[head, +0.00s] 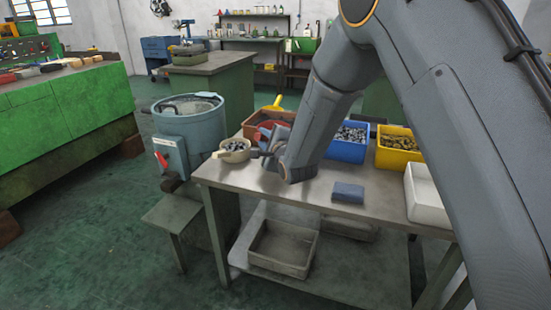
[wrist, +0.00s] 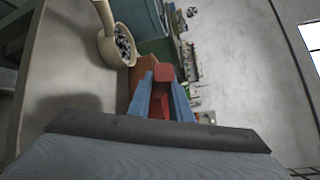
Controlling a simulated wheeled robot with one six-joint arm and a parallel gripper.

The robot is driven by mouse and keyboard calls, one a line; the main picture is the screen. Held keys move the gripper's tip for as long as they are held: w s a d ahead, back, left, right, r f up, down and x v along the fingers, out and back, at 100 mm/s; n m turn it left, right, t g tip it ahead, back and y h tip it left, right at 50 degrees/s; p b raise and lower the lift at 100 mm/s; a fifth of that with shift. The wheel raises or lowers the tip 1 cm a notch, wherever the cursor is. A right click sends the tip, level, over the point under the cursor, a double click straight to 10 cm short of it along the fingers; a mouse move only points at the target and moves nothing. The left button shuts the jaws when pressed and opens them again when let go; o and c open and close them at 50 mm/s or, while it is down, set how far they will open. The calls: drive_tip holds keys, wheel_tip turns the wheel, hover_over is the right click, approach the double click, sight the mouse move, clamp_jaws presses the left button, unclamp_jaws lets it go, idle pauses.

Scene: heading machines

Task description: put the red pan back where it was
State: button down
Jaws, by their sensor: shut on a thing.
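My gripper (wrist: 162,90) is shut on a red piece, taken to be the red pan (wrist: 163,74), between its two blue fingers in the wrist view. In the head view my gripper (head: 268,142) is above the back left of the grey table (head: 262,184), and a bit of red (head: 277,127) shows just behind it. Most of the pan is hidden by the fingers and arm. A cream pan (head: 226,157) full of small metal pieces stands at the table's left corner, just left of my gripper. It also shows in the wrist view (wrist: 106,50).
A brown-orange bin (head: 262,117) stands behind my gripper. A blue bin (head: 346,151), a yellow bin (head: 398,160) and a white bin (head: 428,205) stand to the right. A small blue block (head: 348,192) lies near the front edge. The front left tabletop is clear.

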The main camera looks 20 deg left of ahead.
wheel_tip(320, 180, down, 10)
drive_tip(key=shift+w+r+p, duration=0.1)
drive_tip(key=shift+p, duration=0.6)
drive_tip(key=c, duration=1.6)
unclamp_jaws()
drive_tip(key=shift+s+d, duration=0.15)
drive_tip(key=shift+s, duration=0.05)
drive_tip(key=b+v, duration=0.1)
drive_tip(key=v, duration=1)
drive_tip(key=shift+s+d+r, duration=0.15)
drive_tip(key=shift+s+d, duration=0.05)
